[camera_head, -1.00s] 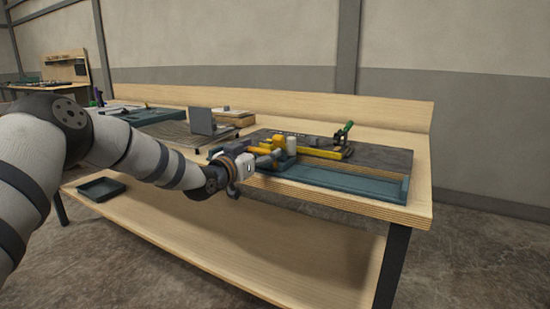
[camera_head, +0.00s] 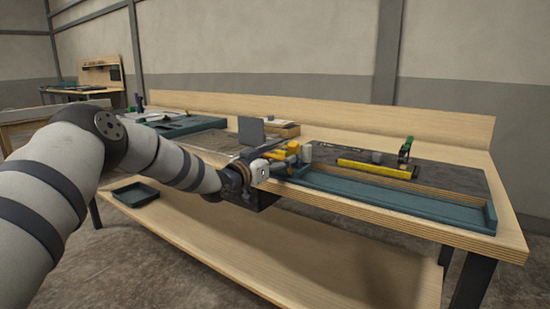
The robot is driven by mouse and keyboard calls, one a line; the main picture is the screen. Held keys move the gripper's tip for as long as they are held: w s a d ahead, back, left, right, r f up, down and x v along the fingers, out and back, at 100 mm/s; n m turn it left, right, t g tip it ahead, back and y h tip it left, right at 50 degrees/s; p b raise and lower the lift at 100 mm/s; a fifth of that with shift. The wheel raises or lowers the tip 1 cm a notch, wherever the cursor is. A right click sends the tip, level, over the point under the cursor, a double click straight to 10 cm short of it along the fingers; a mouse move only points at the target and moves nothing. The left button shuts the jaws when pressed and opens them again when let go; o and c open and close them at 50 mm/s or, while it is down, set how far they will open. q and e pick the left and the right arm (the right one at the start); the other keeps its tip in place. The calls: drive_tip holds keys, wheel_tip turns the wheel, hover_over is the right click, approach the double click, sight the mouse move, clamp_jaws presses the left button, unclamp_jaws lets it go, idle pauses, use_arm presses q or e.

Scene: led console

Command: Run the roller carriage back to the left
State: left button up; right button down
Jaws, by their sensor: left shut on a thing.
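The roller carriage (camera_head: 284,155), a yellow block with a pale cylinder on its right side, is at the left end of the dark board on the workbench. My left gripper (camera_head: 279,166) is at its front side, shut on part of it. The fingers partly hide the carriage, and the exact part held is too small to make out. A yellow bar (camera_head: 375,168) lies on the board to the right, apart from the carriage. My right gripper is not in view.
A long teal tray (camera_head: 400,200) runs along the bench's front edge. A green-handled clamp (camera_head: 406,148) stands behind the yellow bar. A grey upright panel (camera_head: 251,131) stands behind the carriage. The board between carriage and bar is clear.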

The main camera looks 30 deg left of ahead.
use_arm(q)
drive_tip(key=shift+a, duration=0.15)
drive_tip(key=o, duration=1.4)
drive_tip(key=shift+a+f, duration=0.1)
drive_tip(key=s, duration=1.2)
drive_tip(key=shift+a, duration=0.15)
